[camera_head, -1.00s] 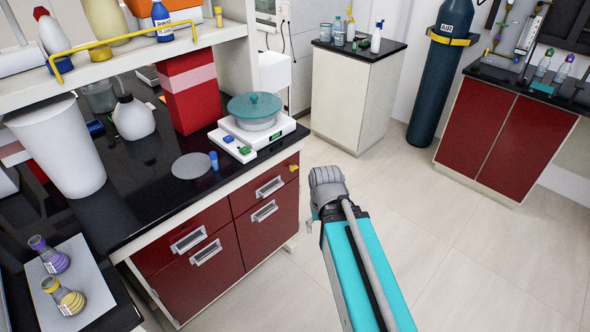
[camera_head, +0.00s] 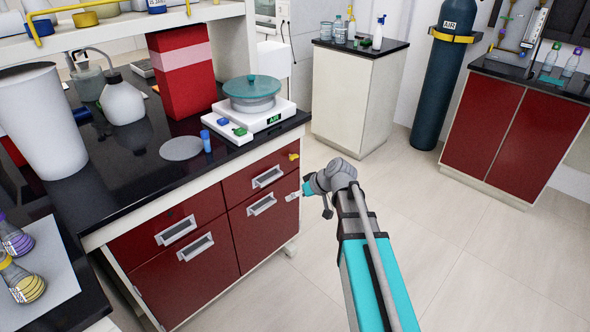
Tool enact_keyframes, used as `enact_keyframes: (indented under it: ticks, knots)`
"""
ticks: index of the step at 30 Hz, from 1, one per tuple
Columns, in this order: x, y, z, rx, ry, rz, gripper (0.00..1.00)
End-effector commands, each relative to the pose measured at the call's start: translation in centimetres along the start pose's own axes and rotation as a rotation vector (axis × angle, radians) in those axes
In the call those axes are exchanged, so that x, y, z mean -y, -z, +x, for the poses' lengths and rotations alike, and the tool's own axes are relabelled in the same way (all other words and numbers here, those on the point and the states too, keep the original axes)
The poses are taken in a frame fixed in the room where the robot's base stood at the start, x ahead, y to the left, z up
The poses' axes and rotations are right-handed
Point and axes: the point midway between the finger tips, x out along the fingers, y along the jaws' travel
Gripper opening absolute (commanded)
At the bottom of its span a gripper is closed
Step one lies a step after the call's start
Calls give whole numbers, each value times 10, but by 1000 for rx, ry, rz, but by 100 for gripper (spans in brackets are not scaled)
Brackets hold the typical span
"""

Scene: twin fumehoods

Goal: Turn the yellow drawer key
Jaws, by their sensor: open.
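The small yellow drawer key (camera_head: 294,156) sticks out near the upper right corner of the top right red drawer (camera_head: 247,182). It is too small to tell which way it is turned. My gripper (camera_head: 291,197) is at the end of my grey and teal arm, at the right edge of the drawer unit. It is small in view and partly hidden by my wrist. It appears below the key in the picture, apart from it, open and with nothing seen in it. The lower right drawer (camera_head: 266,231) lies behind and left of it.
Above the drawers is a black counter (camera_head: 150,179) with a balance (camera_head: 255,119) at its right corner. A blue-capped vial (camera_head: 205,140) and a grey disc (camera_head: 181,148) stand near its front edge. The floor (camera_head: 440,260) to the right is clear.

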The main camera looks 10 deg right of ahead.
Motion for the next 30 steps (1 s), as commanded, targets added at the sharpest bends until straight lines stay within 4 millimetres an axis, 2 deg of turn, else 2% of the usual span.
enact_keyframes:
  ticks: [1, 12, 24, 30]
  knots:
    - [-15, 1, 15, -45, 12, -22, 93]
    - [-83, 36, 44, -385, 40, -186, 93]
    - [-170, 62, 51, -728, -59, -306, 93]
    - [-198, 67, 46, -827, -114, -331, 93]
